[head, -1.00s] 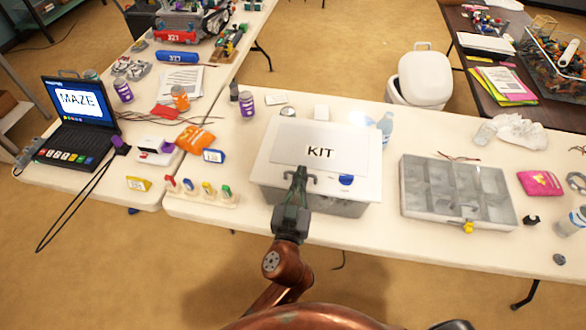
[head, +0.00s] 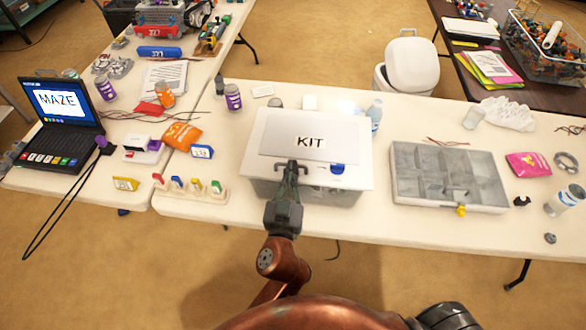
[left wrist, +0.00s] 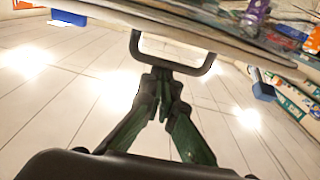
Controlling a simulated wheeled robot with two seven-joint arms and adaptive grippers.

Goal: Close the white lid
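The white lid (head: 262,125), marked KIT, lies over the grey, see-through box (head: 330,197) on the pale table. It looks down or nearly so; I cannot tell whether it is fully seated. A dark U-shaped handle (left wrist: 213,60) is at its front edge, with a blue latch (head: 337,169) to the right. My left gripper (head: 291,170) is at this handle. In the left wrist view its green fingers (left wrist: 160,75) come together at the handle's bar and seem to be shut on it. The exact contact is hard to see. My right gripper is not in view.
A compartment case (head: 450,205) stands right of the box. A stand of coloured pegs (head: 190,192) is close on the left, with a blue-edged card (head: 201,152) behind it. A bottle (head: 375,115) stands behind the lid's right corner. Floor is open in front.

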